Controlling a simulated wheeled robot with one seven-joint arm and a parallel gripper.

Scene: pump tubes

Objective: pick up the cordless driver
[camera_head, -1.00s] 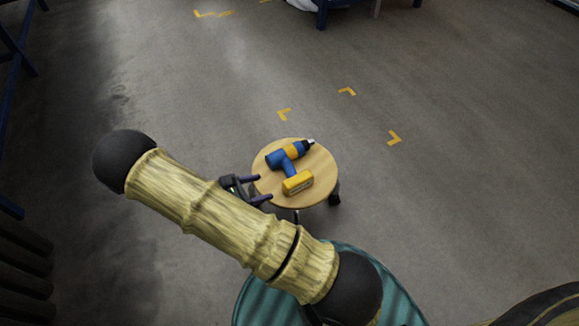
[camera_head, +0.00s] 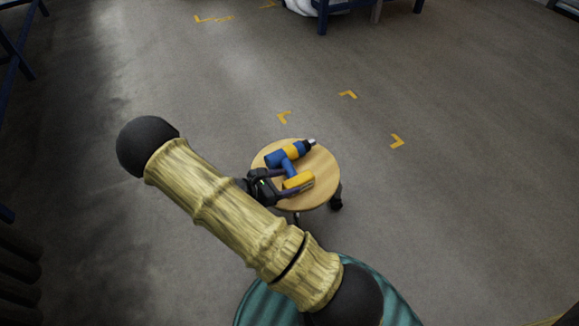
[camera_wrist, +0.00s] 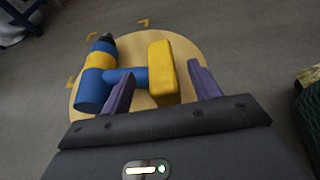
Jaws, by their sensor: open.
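The cordless driver (camera_head: 285,157) lies on its side on a small round wooden stool (camera_head: 322,180). It has a blue body with a yellow band, a blue handle, a dark and silver chuck and a yellow battery block. In the wrist view the driver (camera_wrist: 93,88) has its body at left and its yellow battery (camera_wrist: 161,72) between my two purple fingers. My gripper (camera_wrist: 163,90) is open, one finger by the handle side and the other beyond the battery's right side, with a gap there. In the head view my gripper (camera_head: 277,182) is at the stool's left edge, partly hidden by my arm.
The stool top holds nothing else. Yellow corner marks (camera_head: 347,94) lie on the open grey floor beyond it. A blue-legged table (camera_head: 323,15) stands far off at the top, and blue framing (camera_head: 18,40) is at the left.

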